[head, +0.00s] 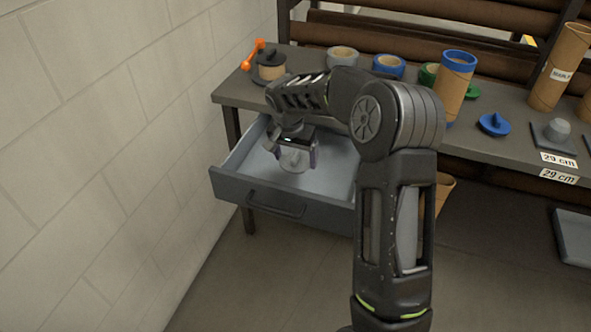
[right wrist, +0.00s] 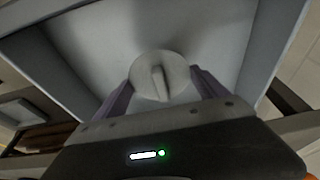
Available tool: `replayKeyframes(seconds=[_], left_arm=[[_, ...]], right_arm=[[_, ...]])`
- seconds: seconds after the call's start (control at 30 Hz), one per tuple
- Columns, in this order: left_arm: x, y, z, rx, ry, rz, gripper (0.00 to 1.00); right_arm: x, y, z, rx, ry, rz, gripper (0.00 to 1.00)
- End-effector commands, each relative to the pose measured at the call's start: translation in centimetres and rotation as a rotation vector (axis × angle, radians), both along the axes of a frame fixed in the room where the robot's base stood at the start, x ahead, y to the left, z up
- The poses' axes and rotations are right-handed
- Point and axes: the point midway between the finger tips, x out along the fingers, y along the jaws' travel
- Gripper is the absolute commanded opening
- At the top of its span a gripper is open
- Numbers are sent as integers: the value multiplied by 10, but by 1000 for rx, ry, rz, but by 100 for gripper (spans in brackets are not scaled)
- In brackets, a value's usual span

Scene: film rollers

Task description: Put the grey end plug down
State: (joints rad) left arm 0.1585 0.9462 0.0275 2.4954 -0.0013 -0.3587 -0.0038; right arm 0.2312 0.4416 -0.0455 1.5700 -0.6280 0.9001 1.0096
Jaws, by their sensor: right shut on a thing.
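The grey end plug (head: 294,160) is a pale round disc with a raised rib across it. My right gripper (head: 294,158) is over the open drawer (head: 285,204) and is shut on the plug. In the right wrist view the plug (right wrist: 160,76) sits between the two fingertips (right wrist: 160,88), with the drawer's pale floor (right wrist: 100,40) behind it. I cannot tell whether the plug touches the drawer floor. My left gripper is not in view.
The bench (head: 460,135) above the drawer holds tape rolls (head: 388,66), a blue plug (head: 495,124), a cardboard tube (head: 455,85) and an orange tool (head: 253,54). A block wall (head: 100,130) stands close on the left. The visible drawer floor around the plug is clear.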

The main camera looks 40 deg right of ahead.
Motion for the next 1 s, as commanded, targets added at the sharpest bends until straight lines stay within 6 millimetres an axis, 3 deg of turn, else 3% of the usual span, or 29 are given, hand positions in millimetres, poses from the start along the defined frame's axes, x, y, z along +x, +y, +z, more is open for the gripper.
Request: replayKeyframes(seconds=[0.17,0.5,0.93,0.97,1.0], left_arm=[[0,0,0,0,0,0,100],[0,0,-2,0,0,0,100],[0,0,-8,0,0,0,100],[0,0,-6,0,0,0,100],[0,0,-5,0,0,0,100]], right_arm=[[0,0,-3,0,1,0,34],[0,0,-48,1,1,1,34],[0,0,-55,0,0,0,34],[0,0,-53,0,0,0,85],[0,0,-52,0,0,0,88]])
